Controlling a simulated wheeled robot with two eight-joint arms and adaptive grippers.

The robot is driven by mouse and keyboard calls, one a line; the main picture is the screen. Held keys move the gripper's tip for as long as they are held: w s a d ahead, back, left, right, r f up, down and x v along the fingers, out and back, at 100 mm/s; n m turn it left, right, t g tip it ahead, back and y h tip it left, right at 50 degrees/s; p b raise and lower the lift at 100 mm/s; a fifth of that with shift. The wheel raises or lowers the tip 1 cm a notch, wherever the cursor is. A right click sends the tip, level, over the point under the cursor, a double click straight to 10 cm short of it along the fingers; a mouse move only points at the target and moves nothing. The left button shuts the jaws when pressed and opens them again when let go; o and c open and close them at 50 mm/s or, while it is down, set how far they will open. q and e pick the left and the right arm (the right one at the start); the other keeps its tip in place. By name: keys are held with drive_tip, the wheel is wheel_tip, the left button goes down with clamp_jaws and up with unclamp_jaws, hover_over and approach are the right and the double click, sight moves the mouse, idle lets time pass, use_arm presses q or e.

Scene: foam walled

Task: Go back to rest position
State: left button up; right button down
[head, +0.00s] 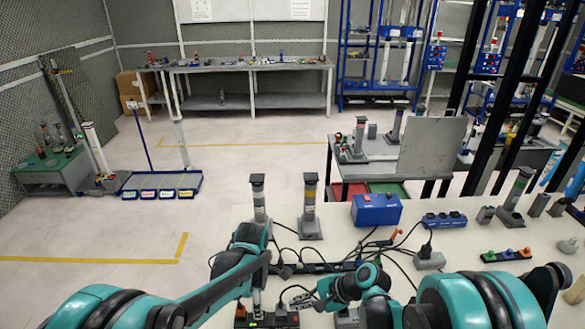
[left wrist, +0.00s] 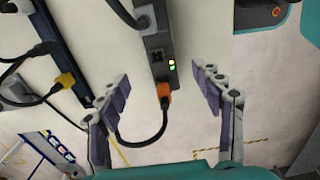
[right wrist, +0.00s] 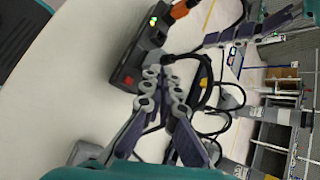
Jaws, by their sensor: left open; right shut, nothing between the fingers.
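My right gripper (head: 303,300) is low in the middle of the head view, above the table's near part. In the right wrist view its fingers (right wrist: 160,76) are together and empty, close to a dark power strip (right wrist: 140,52) with lit lamps and an orange plug. My left gripper shows in the left wrist view (left wrist: 160,72) with its fingers spread and nothing held. The power strip (left wrist: 157,48) and its orange plug (left wrist: 164,102) lie between and beyond these fingers. In the head view my left arm reaches down to the table, and its fingertips are hard to make out.
The pale table (head: 470,275) carries several cables, a blue box (head: 377,209), two grey posts (head: 310,205) on bases and a long power strip (head: 315,267). A panel (head: 432,146) stands on a farther table. The floor at left is open.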

use_arm(q)
drive_tip(key=s+a+r+m+t+b, duration=0.1)
drive_tip(key=s+a+r+m+t, duration=0.2)
drive_tip(key=s+m, duration=0.4)
drive_tip(key=s+a+r+m+t+b, duration=0.1)
drive_tip(key=s+a+r+m+t, duration=0.3)
drive_tip(key=s+m, duration=0.4)
drive_tip(key=a+r+m, duration=0.1)
drive_tip(key=m, duration=0.2)
drive_tip(key=shift+a+r, duration=0.25)
drive_tip(key=shift+r, duration=0.1)
use_arm(e)
drive_tip(key=s+d+r+n+t+h, duration=0.2)
drive_tip(key=s+d+r+n+h, duration=0.2)
drive_tip(key=s+d+r+n, duration=0.1)
drive_tip(key=s+d+r+n+t+h, duration=0.2)
drive_tip(key=s+d+r+n+h, duration=0.2)
drive_tip(key=s+d+n, duration=0.3)
drive_tip(key=s+d, duration=0.2)
drive_tip(key=d, duration=0.2)
drive_tip(key=shift+s+r+t+h, duration=0.15)
drive_tip(key=shift+r+t+h, duration=0.15)
drive_tip(key=shift+r+h, duration=0.1)
